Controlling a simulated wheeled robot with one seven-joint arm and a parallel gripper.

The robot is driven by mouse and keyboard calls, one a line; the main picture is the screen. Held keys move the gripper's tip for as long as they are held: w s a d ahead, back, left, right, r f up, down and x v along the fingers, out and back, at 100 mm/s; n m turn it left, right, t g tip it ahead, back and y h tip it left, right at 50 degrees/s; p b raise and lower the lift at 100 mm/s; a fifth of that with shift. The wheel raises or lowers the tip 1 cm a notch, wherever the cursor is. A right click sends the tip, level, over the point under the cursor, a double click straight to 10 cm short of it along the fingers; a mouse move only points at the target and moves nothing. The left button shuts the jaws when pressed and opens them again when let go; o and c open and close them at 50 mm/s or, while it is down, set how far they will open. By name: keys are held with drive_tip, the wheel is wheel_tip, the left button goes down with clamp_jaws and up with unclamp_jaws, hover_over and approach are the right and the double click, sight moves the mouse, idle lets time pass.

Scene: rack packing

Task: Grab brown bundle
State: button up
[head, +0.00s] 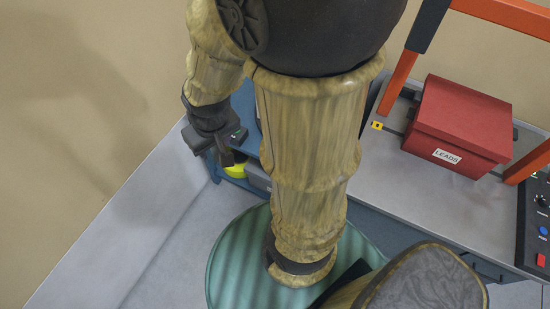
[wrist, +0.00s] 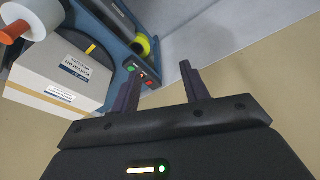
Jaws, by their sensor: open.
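I cannot make out a brown bundle in either view. My gripper (head: 226,155) hangs at the left of the head view, beside the blue rack unit. In the wrist view my gripper (wrist: 156,82) has its two dark fingers apart with nothing between them. The fingers point toward the blue unit's edge and the grey floor. My own arm hides much of the middle of the head view.
A pale labelled box (wrist: 62,72) and an orange-ended spool (wrist: 14,28) sit by the blue unit (wrist: 118,42). A yellow round thing (wrist: 143,45) is beyond. A red box marked LEADS (head: 462,125) stands on a grey surface, near an orange-black frame (head: 400,72).

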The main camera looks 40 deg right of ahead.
drive_tip(key=o, duration=0.4)
drive_tip(key=shift+a+f, duration=0.1)
drive_tip(key=shift+f, duration=0.25)
drive_tip(key=shift+c, duration=0.2)
drive_tip(key=w+d+f+m+t+h+b, duration=0.15)
drive_tip(key=w+f+m+b, duration=0.3)
drive_tip(key=f+b, duration=0.8)
drive_tip(key=w+d+f+m+g+b, duration=0.2)
drive_tip(key=w+f+b, duration=0.5)
drive_tip(key=f, duration=1.1)
drive_tip(key=w+d+f+m+t+h+b, duration=0.1)
drive_tip(key=d+f+m+h+b, duration=0.3)
drive_tip(key=f+b, duration=0.9)
drive_tip(key=w+d+f+m+t+h+b, duration=0.1)
drive_tip(key=w+d+f+m+h+b, duration=0.1)
drive_tip(key=d+f+h+b, duration=0.5)
drive_tip(key=d+f+m+b, duration=0.1)
drive_tip(key=d+f+b, duration=0.2)
drive_tip(key=f+b, duration=0.3)
wheel_tip(320, 180, down, 2)
drive_tip(key=shift+w+d+f+m, duration=0.2)
drive_tip(key=shift+w+d+m, duration=0.1)
drive_tip(key=shift+d+m, duration=0.05)
drive_tip(key=b+x, duration=0.7)
drive_tip(key=x, duration=0.4)
drive_tip(key=shift+w+d+f, duration=0.2)
drive_tip(key=shift+w+d, duration=0.05)
drive_tip(key=shift+d, duration=0.05)
drive_tip(key=shift+w+d+r, duration=0.1)
drive_tip(key=shift+d, duration=0.2)
